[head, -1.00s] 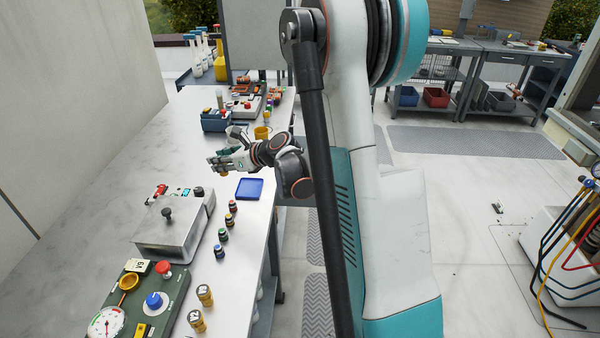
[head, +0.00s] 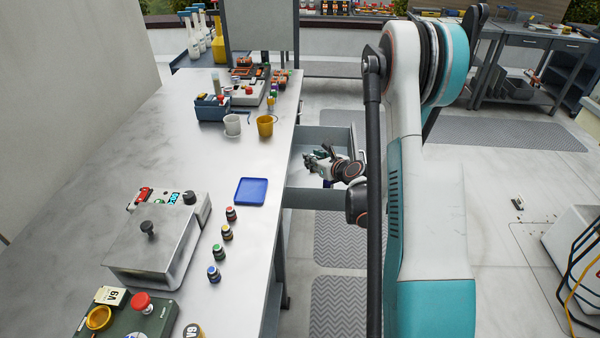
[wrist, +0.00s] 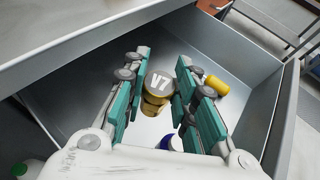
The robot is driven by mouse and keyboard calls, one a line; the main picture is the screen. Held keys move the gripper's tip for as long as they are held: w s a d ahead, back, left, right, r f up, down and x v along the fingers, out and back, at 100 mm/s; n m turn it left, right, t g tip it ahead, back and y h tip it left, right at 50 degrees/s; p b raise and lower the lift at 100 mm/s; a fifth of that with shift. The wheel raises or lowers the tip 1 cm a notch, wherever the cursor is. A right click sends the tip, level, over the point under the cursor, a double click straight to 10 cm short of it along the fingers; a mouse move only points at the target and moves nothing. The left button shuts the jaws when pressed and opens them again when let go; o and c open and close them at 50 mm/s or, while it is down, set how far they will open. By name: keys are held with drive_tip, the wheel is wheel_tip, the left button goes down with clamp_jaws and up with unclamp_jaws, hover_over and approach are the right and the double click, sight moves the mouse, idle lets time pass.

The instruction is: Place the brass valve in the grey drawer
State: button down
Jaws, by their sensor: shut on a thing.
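The brass valve (wrist: 157,88) has a pale cap marked V7 and is held between the two teal-padded fingers of my gripper (wrist: 165,85) in the wrist view. The fingers are shut on it. The grey drawer (wrist: 258,85) is pulled open, and the valve is over its inside; I cannot tell whether the valve touches the floor of it. In the head view my gripper (head: 318,160) is at the open drawer (head: 318,198) beside the bench; the valve is not clear there.
A yellow cylinder (wrist: 216,85) lies in the drawer, and a blue-and-white item (wrist: 172,143) shows below my gripper. On the bench (head: 175,120) are a blue tray (head: 251,191), a yellow cup (head: 265,125), a white cup (head: 232,125) and several small coloured knobs.

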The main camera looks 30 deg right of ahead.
drive_tip(key=x, duration=0.3)
drive_tip(key=f+x, duration=0.1)
drive_tip(key=x, duration=0.6)
drive_tip(key=shift+s+f+p, duration=0.2)
drive_tip(key=shift+f+p, duration=0.05)
drive_tip(key=shift+p, duration=0.1)
drive_tip(key=shift+w+f, duration=0.25)
drive_tip(key=shift+w, duration=0.45)
drive_tip(key=w+f+b, duration=0.1)
drive_tip(key=w, duration=0.1)
drive_tip(key=w+f+b, duration=0.1)
drive_tip(key=shift+w+f, duration=0.35)
drive_tip(key=shift+f, duration=0.05)
drive_tip(key=shift+r, duration=0.1)
drive_tip(key=c, duration=1.3)
unclamp_jaws()
